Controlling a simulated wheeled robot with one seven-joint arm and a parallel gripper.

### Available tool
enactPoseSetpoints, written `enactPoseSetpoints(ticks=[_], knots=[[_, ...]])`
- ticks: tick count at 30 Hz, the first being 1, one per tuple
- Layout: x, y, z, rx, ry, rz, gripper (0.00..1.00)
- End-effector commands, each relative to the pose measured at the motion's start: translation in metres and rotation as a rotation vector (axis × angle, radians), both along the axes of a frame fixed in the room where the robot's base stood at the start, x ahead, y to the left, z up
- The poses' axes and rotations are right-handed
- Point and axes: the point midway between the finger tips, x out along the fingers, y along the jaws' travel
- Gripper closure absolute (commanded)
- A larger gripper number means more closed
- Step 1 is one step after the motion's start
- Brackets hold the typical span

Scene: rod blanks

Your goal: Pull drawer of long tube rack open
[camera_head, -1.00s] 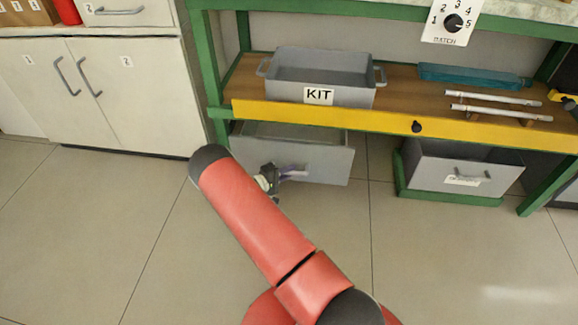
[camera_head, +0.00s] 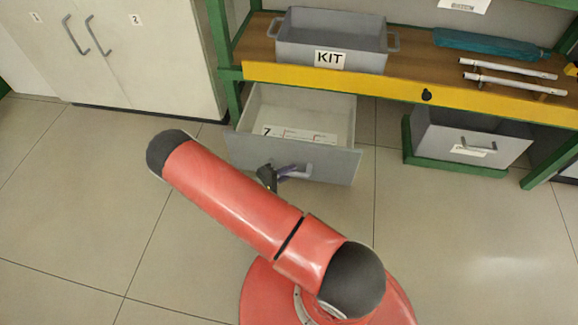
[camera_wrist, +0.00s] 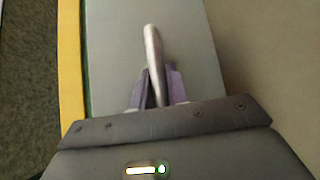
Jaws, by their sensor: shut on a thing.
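The grey drawer (camera_head: 332,164) under the left part of the green-framed rack stands pulled out. Its pale inside and a label on its floor (camera_head: 298,133) show in the head view. My gripper (camera_head: 284,173) is at the middle of the drawer's front, partly behind my red arm. In the wrist view, my gripper's fingers (camera_wrist: 160,86) are shut on the metal drawer handle (camera_wrist: 153,50), which runs away from me across the grey front.
A grey bin marked KIT (camera_head: 290,51) and white tubes (camera_head: 505,78) lie on the shelf above, behind a yellow edge rail (camera_head: 350,88). Another grey drawer (camera_head: 490,140) is at the right. White cupboards (camera_head: 140,60) stand at the left. The floor in front is clear.

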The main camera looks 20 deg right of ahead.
Motion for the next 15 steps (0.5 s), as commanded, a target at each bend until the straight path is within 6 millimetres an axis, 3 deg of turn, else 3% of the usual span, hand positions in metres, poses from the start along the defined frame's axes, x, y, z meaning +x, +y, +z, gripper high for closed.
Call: enactPoseSetpoints(ticks=[9, 10, 15], knots=[[-0.0001, 0.0016, -0.0005, 0.002, 0.0, 0.002, 1.0], [-0.0001, 0.0016, -0.0005, 0.002, -0.001, 0.002, 0.81], [-0.0001, 0.0012, -0.0004, 0.001, 0.0, 0.001, 0.62]])
